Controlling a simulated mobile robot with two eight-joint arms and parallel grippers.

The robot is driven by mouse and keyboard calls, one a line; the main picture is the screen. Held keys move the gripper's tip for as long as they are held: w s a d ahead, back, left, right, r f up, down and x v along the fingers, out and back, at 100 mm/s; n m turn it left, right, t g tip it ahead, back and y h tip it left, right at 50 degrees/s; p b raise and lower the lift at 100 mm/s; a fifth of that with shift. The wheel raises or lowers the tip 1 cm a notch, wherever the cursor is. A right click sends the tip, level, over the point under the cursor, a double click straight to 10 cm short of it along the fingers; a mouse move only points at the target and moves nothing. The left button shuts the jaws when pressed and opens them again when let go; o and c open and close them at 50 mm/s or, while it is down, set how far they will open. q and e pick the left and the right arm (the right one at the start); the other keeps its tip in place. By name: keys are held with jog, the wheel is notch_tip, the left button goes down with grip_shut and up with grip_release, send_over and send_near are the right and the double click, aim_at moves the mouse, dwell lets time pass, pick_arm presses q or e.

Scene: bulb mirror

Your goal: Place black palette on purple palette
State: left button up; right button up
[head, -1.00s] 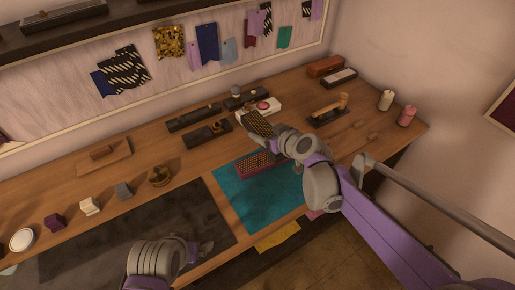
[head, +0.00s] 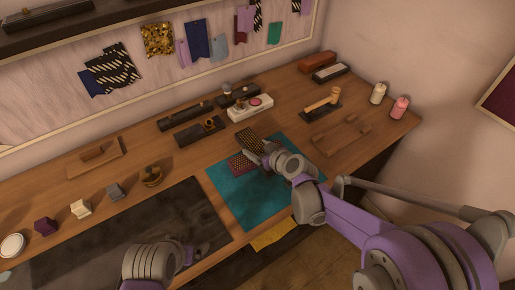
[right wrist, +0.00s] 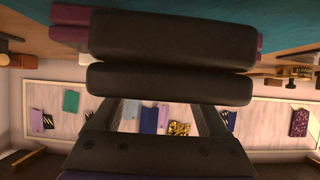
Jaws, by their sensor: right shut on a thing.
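The black palette (head: 250,140) has a gold-dotted face and is tilted. My right gripper (head: 267,153) is shut on its near right end. The purple palette (head: 238,163) lies on the teal mat (head: 235,195), partly covered in the head view by the black palette and my gripper. I cannot tell whether the two palettes touch. In the right wrist view the purple palette (right wrist: 70,35) shows behind the dark finger bars (right wrist: 170,62); the black palette is not clear there. My left gripper (head: 187,255) is low over the dark mat, its fingers unclear.
The dark mat (head: 100,235) lies left of the teal one. Behind the teal mat are a white box with a pink disc (head: 250,108) and dark tools (head: 200,130). A wooden stand (head: 343,135) is to the right. A yellow cloth (head: 272,234) hangs at the front edge.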

pick_arm(q)
jog(key=shift+f, duration=0.1)
pick_arm(e)
jog(key=shift+f, duration=0.2)
jog(key=o, duration=1.4)
jog(key=shift+r, duration=0.2)
jog(key=shift+s+d+r, duration=0.15)
jog(key=shift+s, duration=0.05)
pick_arm(q)
jog(key=shift+w+r+p, duration=0.1)
jog(key=shift+r+p, duration=0.45)
jog(key=shift+r, duration=0.2)
pick_arm(e)
jog(key=v, duration=1.1)
jog(key=s+d+f+m+g+h, duration=0.2)
jog(key=s+d, duration=0.4)
jog(key=s, duration=0.5)
jog(key=s+d+f+m+g+h, duration=0.3)
jog(key=s+d+m+h, duration=0.1)
jog(key=s, duration=0.7)
jog(key=shift+s+d+m+h, duration=0.4)
jog(key=shift+d, duration=0.5)
pick_arm(q)
jog(key=shift+r, duration=0.1)
